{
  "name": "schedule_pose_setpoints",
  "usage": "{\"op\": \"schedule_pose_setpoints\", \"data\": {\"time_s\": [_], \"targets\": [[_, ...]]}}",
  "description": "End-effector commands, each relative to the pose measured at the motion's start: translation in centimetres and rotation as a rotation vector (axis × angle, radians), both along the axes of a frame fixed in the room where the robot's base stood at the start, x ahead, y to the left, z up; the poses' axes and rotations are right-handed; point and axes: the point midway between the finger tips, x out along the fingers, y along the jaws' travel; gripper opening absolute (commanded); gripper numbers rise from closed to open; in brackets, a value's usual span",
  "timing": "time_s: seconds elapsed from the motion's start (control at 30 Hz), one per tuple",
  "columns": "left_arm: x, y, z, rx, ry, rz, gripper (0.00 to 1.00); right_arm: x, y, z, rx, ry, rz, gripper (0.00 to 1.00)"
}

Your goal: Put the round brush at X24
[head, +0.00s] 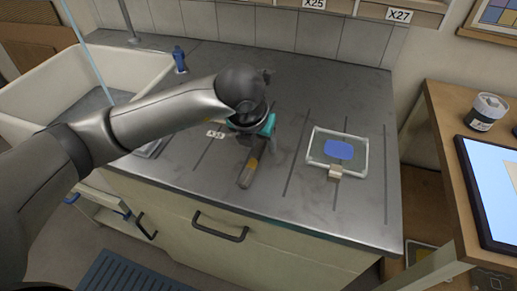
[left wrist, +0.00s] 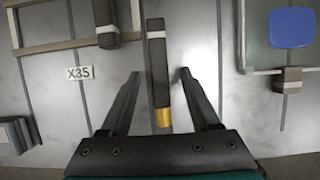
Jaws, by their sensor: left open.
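A brush-like tool (head: 247,174) with a dark handle and a gold-orange band lies on the grey metal counter; I take it for the round brush, but its bristle shape cannot be told. In the left wrist view the tool (left wrist: 157,75) lies lengthwise between the two fingers of my left gripper (left wrist: 159,88), with a gap on each side. My left gripper (head: 258,150) is open, low over the counter, and partly hides the tool's far end in the head view. Labels X25 (head: 314,4) and X27 (head: 398,15) show on the back shelf; X24 is not in view.
A glass panel with a blue patch (head: 339,149) lies right of the gripper, a block (head: 335,172) at its front edge. A label X35 (left wrist: 79,73) lies on the counter. A white sink (head: 40,88) is at left, a wooden desk (head: 437,122) at right.

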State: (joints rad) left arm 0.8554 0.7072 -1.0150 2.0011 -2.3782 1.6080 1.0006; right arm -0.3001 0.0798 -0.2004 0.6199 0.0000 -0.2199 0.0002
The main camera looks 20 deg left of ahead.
Motion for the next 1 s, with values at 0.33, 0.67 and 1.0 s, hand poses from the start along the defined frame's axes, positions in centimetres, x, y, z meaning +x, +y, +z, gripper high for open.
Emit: {"op": "schedule_pose_setpoints", "data": {"time_s": [0.33,0.67,1.0], "targets": [[-0.03,-0.01,0.04,0.0,0.001,0.001,0.3,0.03,0.02,0.01,0.0,-0.001,0.0,0.5],[-0.03,0.0,0.05,0.0,0.001,0.001,0.0,0.05,0.01,0.01,0.0,-0.001,-0.001,0.5],[-0.02,0.0,0.06,0.0,0.0,0.001,0.0,0.07,0.0,0.02,0.0,-0.001,-0.001,0.5]]}}
